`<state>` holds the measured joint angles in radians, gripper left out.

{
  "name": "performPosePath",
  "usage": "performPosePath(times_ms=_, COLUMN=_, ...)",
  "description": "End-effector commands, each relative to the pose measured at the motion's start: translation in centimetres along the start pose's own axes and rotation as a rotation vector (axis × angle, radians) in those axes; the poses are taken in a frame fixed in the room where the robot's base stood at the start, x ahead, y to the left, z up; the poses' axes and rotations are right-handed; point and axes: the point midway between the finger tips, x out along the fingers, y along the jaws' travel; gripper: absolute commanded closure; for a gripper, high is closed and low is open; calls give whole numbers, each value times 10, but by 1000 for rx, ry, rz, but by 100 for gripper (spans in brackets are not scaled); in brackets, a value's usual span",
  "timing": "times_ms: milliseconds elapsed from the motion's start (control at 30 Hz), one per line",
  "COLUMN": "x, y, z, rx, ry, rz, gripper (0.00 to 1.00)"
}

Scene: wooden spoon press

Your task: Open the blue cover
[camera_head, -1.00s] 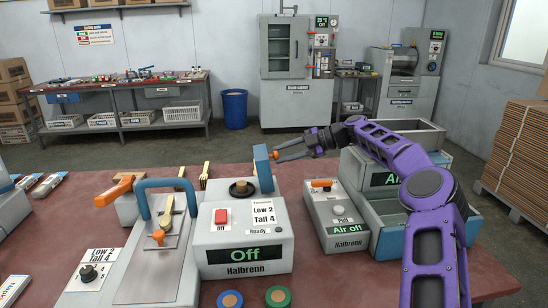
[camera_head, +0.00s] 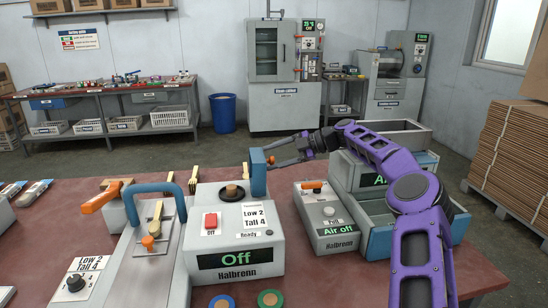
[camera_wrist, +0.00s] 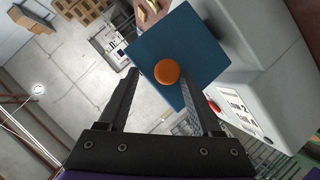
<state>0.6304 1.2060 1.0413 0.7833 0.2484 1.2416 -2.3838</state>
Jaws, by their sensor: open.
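The blue cover (camera_head: 258,172) is a flat plate standing upright at the right rear of the grey Halbrenn unit (camera_head: 238,262). An orange knob (camera_head: 271,160) sticks out of its right face. The wrist view shows the cover (camera_wrist: 190,48) face on, with the round orange knob (camera_wrist: 167,72) near its middle. My gripper (camera_head: 278,154) is open and empty, just right of the cover. In the wrist view its fingers (camera_wrist: 161,82) lie on either side of the knob. I cannot tell whether they touch it.
A spoon fixture with a blue handle (camera_head: 152,186) stands left of the unit. A grey Air off box (camera_head: 325,230) and blue bins (camera_head: 378,238) stand close on the right, below my arm. Round blue (camera_head: 222,301) and green (camera_head: 270,298) discs lie in front.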

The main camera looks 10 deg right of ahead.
Motion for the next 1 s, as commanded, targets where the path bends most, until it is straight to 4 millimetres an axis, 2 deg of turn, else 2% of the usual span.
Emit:
performPosePath(times_ms=167, x=-3, y=7, z=-6, rx=-2, ry=-1, rz=0, gripper=34)
performPosePath(times_ms=600, x=-33, y=62, z=-54, rx=-2, ry=0, rz=1, gripper=34)
performPosePath(times_ms=733, x=-36, y=69, z=-60, rx=-1, ry=0, rz=1, gripper=34)
performPosePath(times_ms=1000, x=-38, y=70, z=-61, rx=0, ry=0, rz=0, gripper=34)
